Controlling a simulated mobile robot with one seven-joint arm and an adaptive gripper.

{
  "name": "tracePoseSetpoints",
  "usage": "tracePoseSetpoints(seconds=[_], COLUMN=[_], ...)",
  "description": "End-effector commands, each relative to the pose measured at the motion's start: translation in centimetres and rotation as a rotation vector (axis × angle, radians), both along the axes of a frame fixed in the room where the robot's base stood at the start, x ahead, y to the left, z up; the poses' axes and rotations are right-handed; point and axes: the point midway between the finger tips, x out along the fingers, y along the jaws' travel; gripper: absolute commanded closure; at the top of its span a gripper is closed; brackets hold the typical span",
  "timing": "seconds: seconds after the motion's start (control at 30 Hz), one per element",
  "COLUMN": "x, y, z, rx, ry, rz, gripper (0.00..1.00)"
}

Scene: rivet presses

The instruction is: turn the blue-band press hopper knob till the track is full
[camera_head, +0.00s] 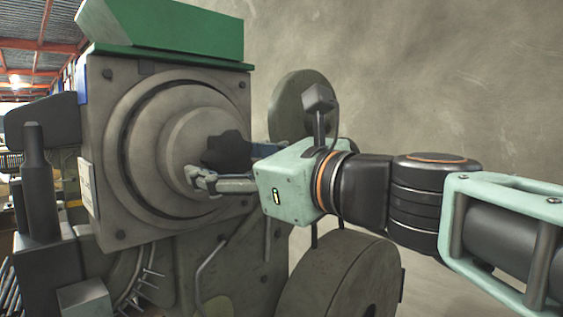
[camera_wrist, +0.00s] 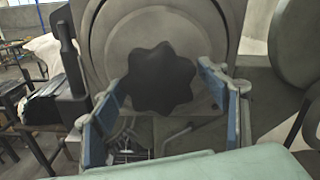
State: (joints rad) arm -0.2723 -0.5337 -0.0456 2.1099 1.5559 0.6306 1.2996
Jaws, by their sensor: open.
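The hopper knob (camera_head: 228,154) is black and lobed, on the round stepped grey face of the press hopper (camera_head: 172,150). In the wrist view the knob (camera_wrist: 160,78) sits near the middle, star-shaped. My gripper (camera_head: 205,178) is open at the knob's front in the head view. In the wrist view its blue-padded fingers (camera_wrist: 160,95) stand to the left and right of the knob, with gaps showing. A bit of blue (camera_head: 82,84) shows on the hopper housing's left edge. I cannot make out how full the track (camera_head: 135,275) is.
A green cover (camera_head: 165,28) tops the hopper housing. A dark upright cylinder (camera_head: 38,185) stands at the left. Large grey wheels stand behind (camera_head: 298,95) and below (camera_head: 345,280) my wrist. A plain wall fills the right side.

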Motion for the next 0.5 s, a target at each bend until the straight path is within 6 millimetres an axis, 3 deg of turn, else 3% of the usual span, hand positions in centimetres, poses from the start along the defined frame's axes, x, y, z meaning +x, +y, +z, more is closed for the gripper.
tracePoseSetpoints(seconds=[0.07, 0.43, 0.5], x=[-0.02, -0.03, -0.04], y=[-0.01, -0.03, -0.04], z=[0.01, -0.01, -0.02], rx=[0.000, 0.000, -0.001], ry=[0.000, 0.000, -0.001], rz=[0.000, 0.000, 0.000], gripper=[0.32, 0.73, 0.75])
